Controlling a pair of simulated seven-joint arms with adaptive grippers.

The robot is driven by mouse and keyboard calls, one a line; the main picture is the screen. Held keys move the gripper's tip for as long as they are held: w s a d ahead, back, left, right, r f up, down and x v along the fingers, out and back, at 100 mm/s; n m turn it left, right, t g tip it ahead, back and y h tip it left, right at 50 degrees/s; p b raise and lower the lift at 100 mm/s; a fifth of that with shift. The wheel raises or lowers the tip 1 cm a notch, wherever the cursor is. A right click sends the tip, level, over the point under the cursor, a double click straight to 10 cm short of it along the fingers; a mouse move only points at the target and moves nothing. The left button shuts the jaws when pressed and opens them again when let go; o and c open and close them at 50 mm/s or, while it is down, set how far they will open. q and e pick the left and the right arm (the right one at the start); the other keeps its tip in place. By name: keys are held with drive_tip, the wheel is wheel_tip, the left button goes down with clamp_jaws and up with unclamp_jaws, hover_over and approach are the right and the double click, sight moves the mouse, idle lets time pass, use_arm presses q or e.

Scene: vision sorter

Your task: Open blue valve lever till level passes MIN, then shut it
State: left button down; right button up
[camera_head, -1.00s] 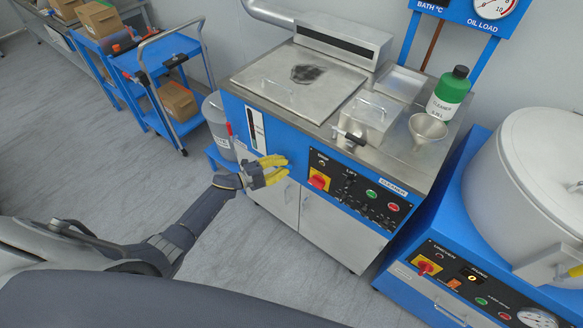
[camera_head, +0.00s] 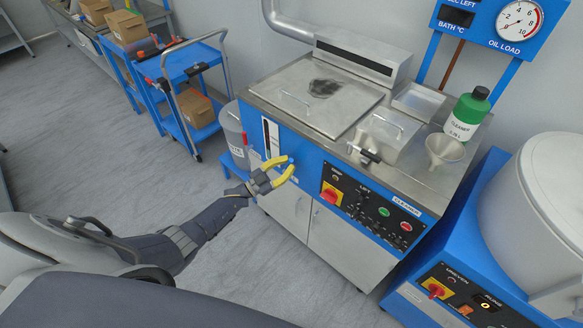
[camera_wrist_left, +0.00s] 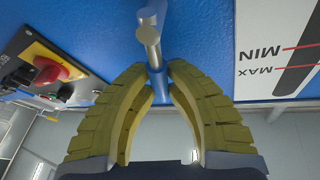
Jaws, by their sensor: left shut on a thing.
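The blue valve lever (camera_wrist_left: 159,86) sits between the yellow fingertips of my left gripper (camera_wrist_left: 160,82) in the left wrist view, with a metal stem (camera_wrist_left: 148,36) beyond it. My left gripper (camera_head: 284,169) is shut on the lever at the blue front of the cleaner machine. In the head view only a small blue tip (camera_head: 291,160) of the lever shows. The level gauge (camera_head: 271,141) is a white plate with a dark slot, up and left of the gripper. Its MIN and MAX marks (camera_wrist_left: 270,60) show upside down in the wrist view; I cannot make out the level. My right gripper is out of view.
A panel with a red knob (camera_head: 331,195) and buttons lies right of the gripper. A grey drum (camera_head: 232,135) stands left of the machine. A blue cart (camera_head: 190,60) is further back. A green-and-white cleaner bottle (camera_head: 467,115) and a funnel (camera_head: 444,150) stand on top.

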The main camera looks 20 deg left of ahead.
use_arm(q)
drive_tip(key=shift+w+a+r+n+t, duration=0.2)
drive_tip(key=shift+a+n+t, duration=0.1)
drive_tip(key=shift+n, duration=0.4)
drive_tip(key=shift+w+a+r+n+t, duration=0.15)
drive_tip(key=shift+a+n+t, duration=0.15)
drive_tip(key=shift+n, duration=0.4)
drive_tip(key=shift+y, duration=0.4)
drive_tip(key=c, duration=1.3)
unclamp_jaws()
drive_tip(key=shift+f, duration=0.1)
drive_tip(key=shift+c, duration=0.2)
drive_tip(key=shift+s, duration=0.1)
drive_tip(key=v, duration=1.2)
drive_tip(key=shift+f, duration=0.15)
